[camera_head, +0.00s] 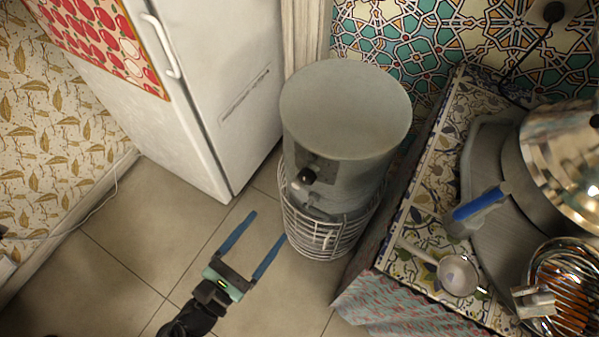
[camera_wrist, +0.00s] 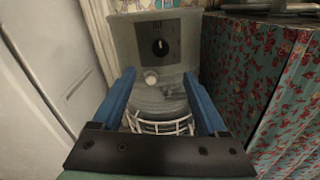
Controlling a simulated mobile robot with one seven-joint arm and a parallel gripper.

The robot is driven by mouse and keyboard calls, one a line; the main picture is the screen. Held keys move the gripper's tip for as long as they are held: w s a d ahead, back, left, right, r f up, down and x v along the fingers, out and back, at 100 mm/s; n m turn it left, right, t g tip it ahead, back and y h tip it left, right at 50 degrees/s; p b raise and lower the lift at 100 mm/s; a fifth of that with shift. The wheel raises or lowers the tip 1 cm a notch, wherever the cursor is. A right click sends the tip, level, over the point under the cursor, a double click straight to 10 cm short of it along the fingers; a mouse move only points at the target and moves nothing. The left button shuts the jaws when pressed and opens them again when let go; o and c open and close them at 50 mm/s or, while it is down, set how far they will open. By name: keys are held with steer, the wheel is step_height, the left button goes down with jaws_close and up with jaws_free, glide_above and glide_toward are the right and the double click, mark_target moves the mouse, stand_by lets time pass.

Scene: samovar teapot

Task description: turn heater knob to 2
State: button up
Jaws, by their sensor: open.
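The heater (camera_head: 345,125) is a grey metal cylinder with a white wire guard (camera_head: 325,235) around its lower part. It stands in the middle of the head view and also shows in the wrist view (camera_wrist: 128,38). A small black knob (camera_head: 307,176) is on a dark plate on its front; in the wrist view the knob (camera_wrist: 160,47) has a light mark on it. The numbers are too small to read. My gripper (camera_head: 262,228) is open and empty, apart from the heater, to its lower left in the head view. In the wrist view the blue fingers (camera_wrist: 158,86) frame the heater's front.
A white fridge (camera_head: 215,75) stands left of the heater. A cloth-covered table (camera_head: 425,200) stands close on the right, with a white ladle (camera_head: 457,273), a blue-handled tap or tool (camera_head: 478,205) and a shiny samovar (camera_head: 565,150). The tiled floor (camera_head: 125,255) is clear at lower left.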

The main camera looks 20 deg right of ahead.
mark_target(304, 180)
steer(key=b+x, duration=0.1)
steer(key=x, duration=1.1)
steer(key=shift+w+d, duration=0.15)
steer(key=shift+d, duration=0.25)
jaws_close()
